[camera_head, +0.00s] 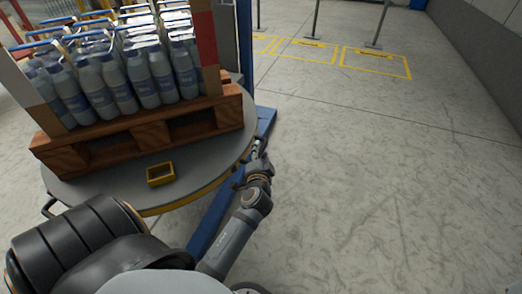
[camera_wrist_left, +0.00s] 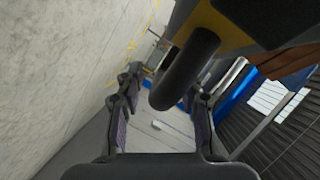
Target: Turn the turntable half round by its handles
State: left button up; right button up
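The round grey turntable (camera_head: 110,190) with a yellow rim fills the left of the head view. It carries a wooden pallet (camera_head: 150,137) stacked with bottles (camera_head: 140,80). One dark handle (camera_head: 47,208) sticks out from its front left rim. My left gripper (camera_head: 257,150) is at the right rim. In the left wrist view its two fingers (camera_wrist_left: 162,115) are open and apart, with a dark rounded handle (camera_wrist_left: 185,70) in the gap between them in the picture. Whether the fingers touch it I cannot tell. My right gripper is not in view.
A small yellow frame (camera_head: 160,174) lies on the turntable before the pallet. A blue beam (camera_head: 208,225) runs beneath the turntable, and a blue post (camera_head: 244,50) stands behind it. The concrete floor (camera_head: 390,180) to the right is clear up to yellow marked squares (camera_head: 376,63).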

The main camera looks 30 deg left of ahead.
pick_arm(q)
grip_shut()
jog(key=shift+w, duration=0.15)
